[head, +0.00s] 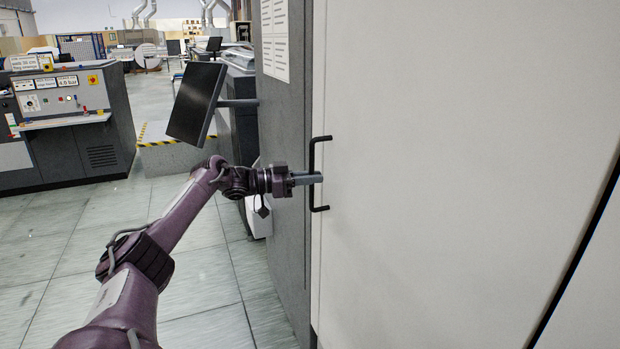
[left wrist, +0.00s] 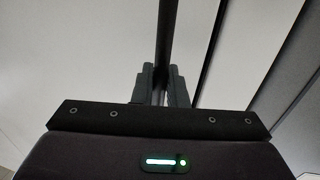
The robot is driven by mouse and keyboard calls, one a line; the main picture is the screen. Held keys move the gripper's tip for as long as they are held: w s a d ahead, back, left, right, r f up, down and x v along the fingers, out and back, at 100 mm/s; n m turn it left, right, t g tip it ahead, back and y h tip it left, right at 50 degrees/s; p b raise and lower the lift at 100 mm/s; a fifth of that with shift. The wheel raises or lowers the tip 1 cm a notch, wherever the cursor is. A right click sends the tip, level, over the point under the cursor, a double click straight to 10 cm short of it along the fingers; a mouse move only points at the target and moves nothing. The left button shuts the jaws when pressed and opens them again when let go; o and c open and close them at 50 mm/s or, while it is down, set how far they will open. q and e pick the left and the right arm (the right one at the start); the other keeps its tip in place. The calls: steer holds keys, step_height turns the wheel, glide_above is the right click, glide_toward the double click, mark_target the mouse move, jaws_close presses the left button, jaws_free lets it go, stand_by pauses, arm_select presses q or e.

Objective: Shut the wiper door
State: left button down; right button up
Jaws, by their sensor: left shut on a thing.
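The wiper door (head: 450,150) is a large off-white panel filling the right of the head view. Its left edge lies close beside the grey cabinet side. A black bar handle (head: 318,208) stands upright near that left edge. My left gripper (head: 316,178) reaches in from the left and is shut on the handle at about its middle. In the left wrist view the two dark fingers (left wrist: 162,88) close around the black handle bar (left wrist: 166,40), with the pale door (left wrist: 115,40) behind. My right gripper is not in view.
A grey cabinet side (head: 285,130) with a white notice sheet (head: 275,35) stands left of the door. A black monitor (head: 196,103) on an arm juts out above my left arm. A control console (head: 70,125) stands far left. The tiled floor between is clear.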

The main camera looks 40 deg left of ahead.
arm_select(q)
steer(key=shift+w+d+r, duration=0.1)
steer(key=shift+d+r, duration=0.05)
steer(key=c, duration=1.7)
jaws_free()
steer(key=shift+w+d, duration=0.1)
steer(key=shift+w, duration=0.1)
steer(key=shift+o, duration=0.9)
steer(key=shift+w+d, duration=0.15)
steer(key=shift+w, duration=0.25)
steer(key=shift+w+f, duration=0.2)
steer(key=shift+f, duration=0.05)
steer(key=shift+s, duration=0.1)
steer(key=shift+s+r, duration=0.1)
steer(key=shift+s, duration=0.2)
steer(key=b+v, duration=0.2)
steer(key=v, duration=0.5)
steer(key=shift+s+a, duration=0.25)
steer(key=shift+a, duration=0.05)
